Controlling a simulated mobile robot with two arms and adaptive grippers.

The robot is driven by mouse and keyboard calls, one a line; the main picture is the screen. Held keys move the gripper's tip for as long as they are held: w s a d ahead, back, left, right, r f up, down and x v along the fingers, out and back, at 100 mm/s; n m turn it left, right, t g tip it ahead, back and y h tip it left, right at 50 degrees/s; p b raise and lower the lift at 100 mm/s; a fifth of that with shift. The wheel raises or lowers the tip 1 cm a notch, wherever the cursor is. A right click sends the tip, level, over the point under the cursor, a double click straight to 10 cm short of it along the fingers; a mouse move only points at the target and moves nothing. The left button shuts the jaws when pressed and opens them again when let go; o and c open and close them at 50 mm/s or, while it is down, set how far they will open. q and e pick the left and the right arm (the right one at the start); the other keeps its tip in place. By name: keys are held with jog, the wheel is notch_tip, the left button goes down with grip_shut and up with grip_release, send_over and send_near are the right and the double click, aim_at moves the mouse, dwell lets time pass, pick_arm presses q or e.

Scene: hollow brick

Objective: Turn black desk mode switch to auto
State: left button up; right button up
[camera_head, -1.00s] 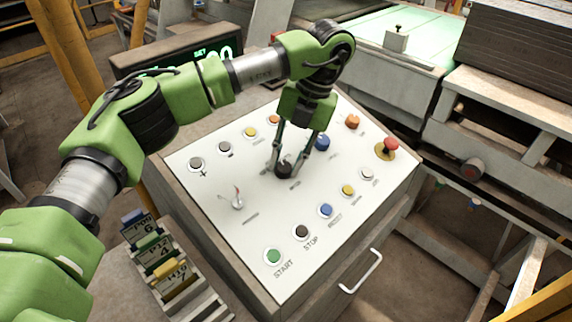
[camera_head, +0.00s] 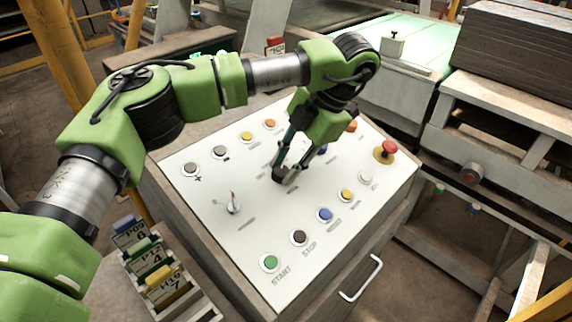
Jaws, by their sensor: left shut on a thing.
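The black mode switch (camera_head: 278,177) is on the white top panel of the desk (camera_head: 255,222), near its middle. My left gripper (camera_head: 284,174) comes down onto it at a tilt and is shut on the knob, with its fingers covering much of it. The label by the switch is too small to read. My right gripper does not show.
Buttons surround the switch, including a green start button (camera_head: 270,263) and a red emergency button (camera_head: 385,150). A small lever (camera_head: 233,205) stands to the left. Coloured tags (camera_head: 150,260) sit in a rack beside the desk.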

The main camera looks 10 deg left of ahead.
pick_arm(q)
jog(key=shift+r, duration=0.1)
dwell(0.4)
jog(key=o, duration=1.1)
jog(key=v, duration=1.2)
